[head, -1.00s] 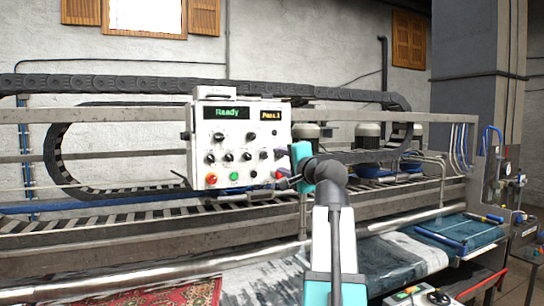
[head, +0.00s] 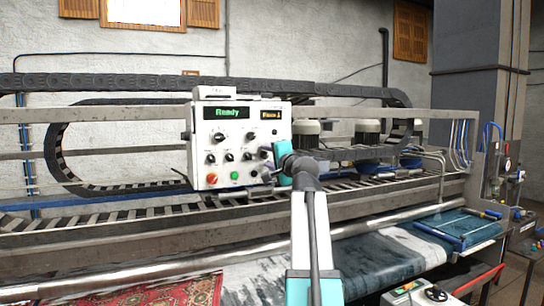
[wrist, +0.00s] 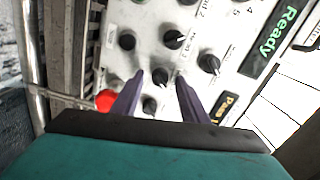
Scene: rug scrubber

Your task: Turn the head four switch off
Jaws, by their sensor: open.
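The white control panel (head: 203,142) carries a green "Ready" display, a smaller amber display and several black rotary switches. The small switch labels are too blurred in the head view to tell which is head four. My gripper (head: 268,165) is at the panel's lower right and covers part of it. In the wrist view my gripper (wrist: 162,86) is open, its two dark fingers pointing at the panel. One black switch (wrist: 160,77) shows between the fingertips, and another black switch (wrist: 150,104) sits between the fingers, nearer my palm. I cannot tell whether the fingers touch either.
A red button (head: 211,178) and a green button (head: 234,177) sit low on the panel. A black cable chain (head: 150,82) runs behind it. A metal roller (head: 150,270) and a patterned rug (head: 170,292) lie below. A blue-grey rug (head: 385,258) lies to the right.

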